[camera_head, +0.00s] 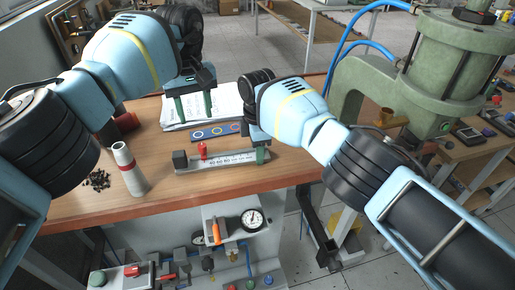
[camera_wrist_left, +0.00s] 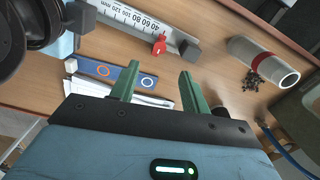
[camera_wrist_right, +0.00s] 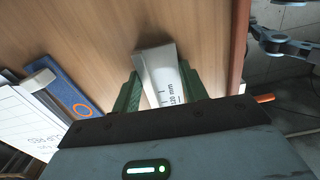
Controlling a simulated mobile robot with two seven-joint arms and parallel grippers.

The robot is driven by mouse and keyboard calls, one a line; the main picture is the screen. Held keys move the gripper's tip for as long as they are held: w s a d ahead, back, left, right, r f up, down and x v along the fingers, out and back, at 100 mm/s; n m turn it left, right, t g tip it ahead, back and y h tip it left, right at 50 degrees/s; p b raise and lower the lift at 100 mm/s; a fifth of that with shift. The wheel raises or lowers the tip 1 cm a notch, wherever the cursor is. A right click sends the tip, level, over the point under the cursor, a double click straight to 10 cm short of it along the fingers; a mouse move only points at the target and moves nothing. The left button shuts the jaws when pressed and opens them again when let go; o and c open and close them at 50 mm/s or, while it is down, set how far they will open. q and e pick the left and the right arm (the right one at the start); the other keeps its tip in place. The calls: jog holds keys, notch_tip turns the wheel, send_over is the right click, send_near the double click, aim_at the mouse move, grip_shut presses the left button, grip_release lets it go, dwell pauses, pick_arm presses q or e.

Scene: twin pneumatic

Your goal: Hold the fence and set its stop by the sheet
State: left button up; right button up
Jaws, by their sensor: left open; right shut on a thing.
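The fence (camera_head: 232,161), a pale bar with a millimetre scale, lies on the wooden bench with a dark block at its left end. Its red stop (camera_head: 202,150) sits near that block and also shows in the left wrist view (camera_wrist_left: 159,44). My right gripper (camera_head: 258,155) is shut on the fence's right end, beside the 120 mm mark in the right wrist view (camera_wrist_right: 160,78). My left gripper (camera_head: 194,106) is open and empty above the white sheet (camera_head: 226,97), behind the fence. The sheet's writing is too small to read in the head view.
A blue strip with coloured rings (camera_head: 213,131) lies between sheet and fence. A white tube with a red band (camera_head: 130,170) stands at left near dark pellets (camera_head: 97,180). A green press (camera_head: 405,90) stands at right. A gauge panel (camera_head: 235,226) is below the bench's front edge.

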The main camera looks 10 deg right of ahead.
aim_at(203, 145)
pick_arm(q)
jog(key=shift+s+d+f+n+t+y, duration=0.15)
jog(key=shift+s+d+t+y, duration=0.1)
jog(key=shift+s+t, duration=0.5)
jog(key=shift+s+d+f+n+t+y, duration=0.1)
jog(key=shift+s+d+t+y, duration=0.2)
jog(key=shift+s+t, duration=0.4)
jog(key=shift+s+d+f+n+t+y, duration=0.15)
jog(key=shift+s+d+t+y, duration=0.1)
jog(key=shift+s+t, duration=0.45)
jog(key=shift+w, duration=0.1)
jog(key=shift+x, duration=5.95)
jog(key=shift+c, duration=0.4)
jog(key=c, duration=0.9)
jog(key=shift+d, duration=0.1)
